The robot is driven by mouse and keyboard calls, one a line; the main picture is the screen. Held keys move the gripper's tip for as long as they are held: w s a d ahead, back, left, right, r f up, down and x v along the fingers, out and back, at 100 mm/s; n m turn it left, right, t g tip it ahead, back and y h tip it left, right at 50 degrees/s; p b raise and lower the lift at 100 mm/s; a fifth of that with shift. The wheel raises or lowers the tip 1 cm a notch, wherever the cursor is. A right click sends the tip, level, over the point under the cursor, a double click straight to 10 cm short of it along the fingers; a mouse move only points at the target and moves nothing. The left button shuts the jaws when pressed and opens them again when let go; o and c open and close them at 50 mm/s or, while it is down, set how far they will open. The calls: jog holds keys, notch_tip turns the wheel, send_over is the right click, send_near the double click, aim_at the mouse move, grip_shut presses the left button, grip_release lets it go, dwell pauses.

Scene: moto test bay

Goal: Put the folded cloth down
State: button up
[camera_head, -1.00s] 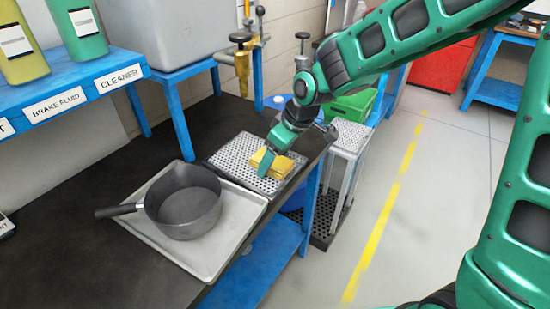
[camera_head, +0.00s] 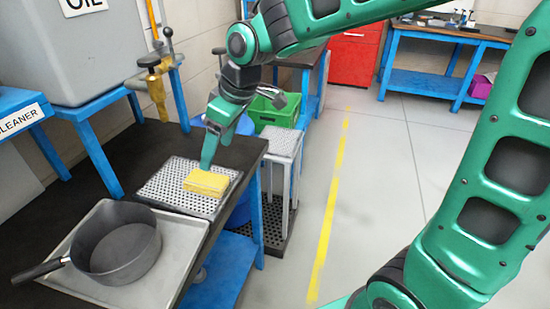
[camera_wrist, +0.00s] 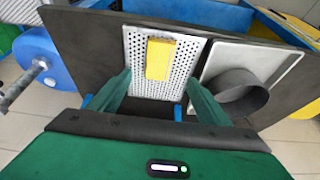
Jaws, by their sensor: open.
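The folded cloth (camera_head: 206,182) is a yellow folded block lying flat on a perforated metal plate (camera_head: 160,190) on the dark bench. It also shows in the wrist view (camera_wrist: 159,58), near the middle of the plate. My gripper (camera_head: 207,160) is just behind and above the cloth in the head view. In the wrist view its two green fingers (camera_wrist: 157,90) stand wide apart, with the cloth beyond their tips and nothing between them. The gripper is open and clear of the cloth.
A grey pot (camera_head: 118,242) stands on a metal tray (camera_head: 183,240) beside the plate. A brass clamp (camera_head: 157,85) is at the bench's back edge. A green crate (camera_head: 270,112) and a small perforated stand (camera_head: 282,143) are beyond the bench.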

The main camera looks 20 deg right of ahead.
jog(key=shift+d, duration=0.15)
jog(key=s+d+f+m+h, duration=0.15)
jog(key=s+d+m, duration=0.35)
jog(key=d, duration=0.7)
jog(key=s+d+f+m+h, duration=0.15)
jog(key=s+d+m, duration=0.25)
jog(key=d, duration=0.8)
jog(key=s+d+f+m+g, duration=0.1)
jog(key=s+d+m, duration=0.3)
jog(key=s, duration=0.4)
jog(key=s+d+f+m+g, duration=0.1)
jog(key=s+d+m+g, duration=0.1)
jog(key=s+d, duration=0.3)
jog(key=s+m, duration=0.1)
jog(key=s, duration=0.2)
jog(key=shift+s+d+m, duration=0.15)
jog(key=shift+s+m, duration=0.1)
jog(key=shift+m, duration=0.15)
jog(key=shift+w+f, duration=0.3)
jog(key=shift+w, duration=0.35)
jog(key=shift+o, duration=0.5)
